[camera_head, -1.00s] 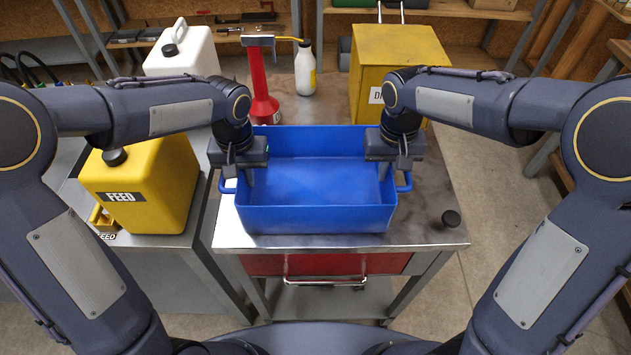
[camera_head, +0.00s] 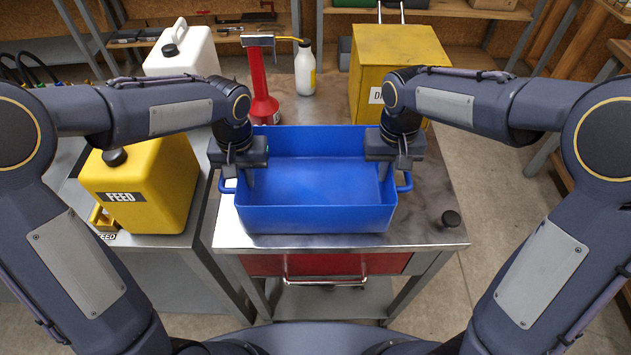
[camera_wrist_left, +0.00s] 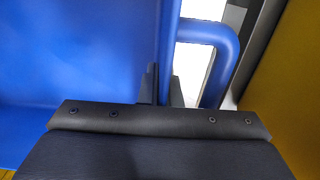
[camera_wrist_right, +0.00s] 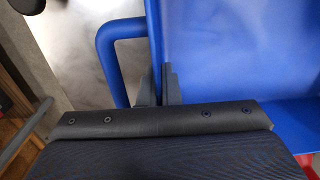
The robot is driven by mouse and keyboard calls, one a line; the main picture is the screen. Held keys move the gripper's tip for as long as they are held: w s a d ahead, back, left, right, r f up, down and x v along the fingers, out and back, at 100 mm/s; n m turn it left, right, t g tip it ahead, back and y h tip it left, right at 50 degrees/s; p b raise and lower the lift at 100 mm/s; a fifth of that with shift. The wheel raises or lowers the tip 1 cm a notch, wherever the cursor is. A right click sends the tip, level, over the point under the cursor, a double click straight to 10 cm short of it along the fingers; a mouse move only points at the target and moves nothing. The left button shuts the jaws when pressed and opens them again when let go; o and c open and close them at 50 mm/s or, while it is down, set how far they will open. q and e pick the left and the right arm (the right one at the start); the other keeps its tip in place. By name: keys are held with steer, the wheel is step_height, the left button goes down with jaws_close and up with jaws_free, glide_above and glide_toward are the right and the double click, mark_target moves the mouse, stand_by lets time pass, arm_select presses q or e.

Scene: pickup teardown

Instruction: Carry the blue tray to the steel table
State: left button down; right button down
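The blue tray (camera_head: 316,217) is empty and level, over the steel-topped bench with a red drawer (camera_head: 425,232) in front of me. I cannot tell whether its bottom touches the top. My left gripper (camera_head: 243,178) is at the tray's left end; in the left wrist view its fingers (camera_wrist_left: 163,88) sit either side of the end wall, inside the handle (camera_wrist_left: 226,62). My right gripper (camera_head: 398,172) is at the right end; in the right wrist view its fingers (camera_wrist_right: 159,88) straddle that wall beside the handle (camera_wrist_right: 108,62). Both look shut on the wall.
A yellow FEED can (camera_head: 150,185) and white can (camera_head: 186,52) stand on the grey surface at left. Behind the tray are a red tool (camera_head: 259,85), a white bottle (camera_head: 305,72) and a yellow box (camera_head: 395,60). Open floor lies right.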

arm_select(q)
steer(key=shift+r, duration=0.15)
arm_select(e)
steer(key=shift+r, duration=0.15)
